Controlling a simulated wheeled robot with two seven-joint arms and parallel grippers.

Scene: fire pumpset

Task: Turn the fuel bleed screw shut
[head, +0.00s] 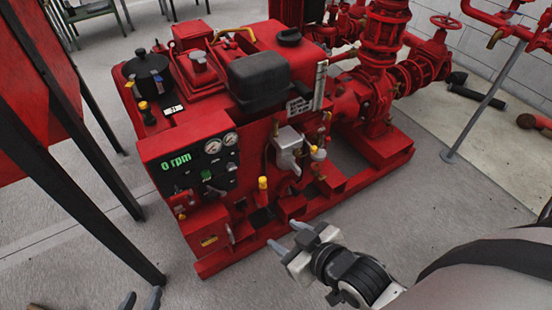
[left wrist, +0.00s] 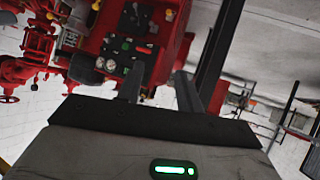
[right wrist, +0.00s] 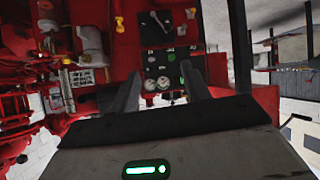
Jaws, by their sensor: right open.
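The red pumpset engine (head: 235,110) stands on a red skid in the middle of the head view. Fuel fittings (head: 316,150) with small yellow parts sit on its near side, beside a grey housing (head: 288,150). I cannot single out the fuel bleed screw among them. My right gripper (head: 286,235) is open and empty, in front of the skid and below these fittings. The right wrist view also shows its two fingers (right wrist: 160,90) apart.
A control panel (head: 208,162) reads 0 rpm, with gauges and a green knob. A yellow-topped handle (head: 263,184) stands right of it. Dark posts (head: 75,190) and a red board rise at left. Red pipework and valves (head: 385,75) stand at right. The near floor is clear.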

